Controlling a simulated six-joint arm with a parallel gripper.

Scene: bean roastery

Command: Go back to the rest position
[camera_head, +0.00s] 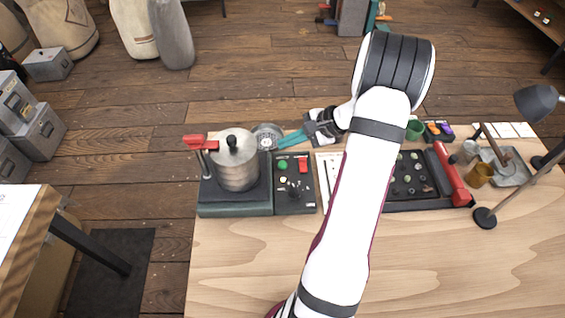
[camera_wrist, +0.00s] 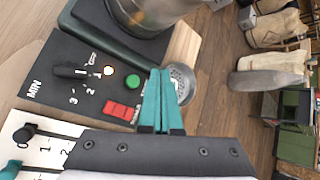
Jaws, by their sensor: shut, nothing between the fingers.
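My gripper (camera_head: 291,139) has teal fingers and is shut and empty. In the head view it is over the back edge of the wooden table (camera_head: 250,262), pointing left toward a metal dish. In the wrist view its fingers (camera_wrist: 161,84) lie together beside the control panel, with the dish partly behind them. The black control panel (camera_wrist: 92,83) has a knob, a green button, a lit button and a red switch. My white arm crosses the middle of the head view and hides part of the table and the things on it.
A metal drum (camera_head: 238,172) with a red handle stands on a dark base left of the panel. A black tray (camera_head: 428,184) with a red bar, an orange cup (camera_head: 479,175) and a desk lamp (camera_head: 537,104) are at right. The table's front is clear beside my arm.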

